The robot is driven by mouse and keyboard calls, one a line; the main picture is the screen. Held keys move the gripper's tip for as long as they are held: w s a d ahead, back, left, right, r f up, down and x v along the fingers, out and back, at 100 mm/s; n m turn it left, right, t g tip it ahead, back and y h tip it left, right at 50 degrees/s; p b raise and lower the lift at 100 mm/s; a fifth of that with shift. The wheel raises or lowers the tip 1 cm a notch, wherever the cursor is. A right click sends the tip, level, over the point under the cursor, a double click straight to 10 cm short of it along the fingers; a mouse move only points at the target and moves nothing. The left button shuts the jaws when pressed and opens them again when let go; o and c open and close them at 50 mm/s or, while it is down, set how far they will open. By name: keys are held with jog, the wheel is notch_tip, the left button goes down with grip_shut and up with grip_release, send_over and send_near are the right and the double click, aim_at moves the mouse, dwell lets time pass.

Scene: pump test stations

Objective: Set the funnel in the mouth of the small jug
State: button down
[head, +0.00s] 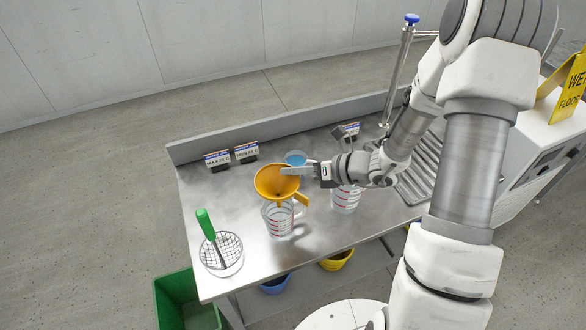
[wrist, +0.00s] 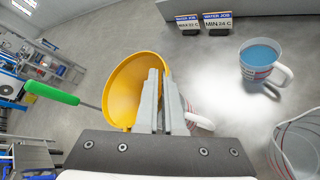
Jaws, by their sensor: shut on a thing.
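The orange-yellow funnel (head: 272,186) is in my gripper (head: 288,171), which is shut on its rim from the right in the head view. In the wrist view the funnel (wrist: 125,88) tilts beside the closed fingers (wrist: 163,100). A clear jug with red marks (head: 279,224) stands directly below the funnel in the head view. I cannot tell whether the spout sits in its mouth or hangs above it. In the wrist view this jug is mostly hidden behind the fingers. Another clear jug (head: 346,199) stands to the right, below my wrist. It also shows in the wrist view (wrist: 298,148).
A jug of blue water (wrist: 259,66) stands behind the funnel. Two sign cards (head: 217,159) (head: 246,152) stand near the back edge. A green bin (head: 178,301) stands below the bench.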

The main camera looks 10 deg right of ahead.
jog(key=shift+f+b, duration=2.65)
jog(key=shift+f, duration=0.8)
jog(key=c, duration=1)
grip_release()
jog(key=shift+o, duration=0.4)
jog(key=o, duration=0.4)
jog(key=shift+o, duration=0.2)
jog(key=shift+r, duration=0.1)
jog(key=shift+r+p, duration=3.4)
jog(key=shift+r, duration=0.55)
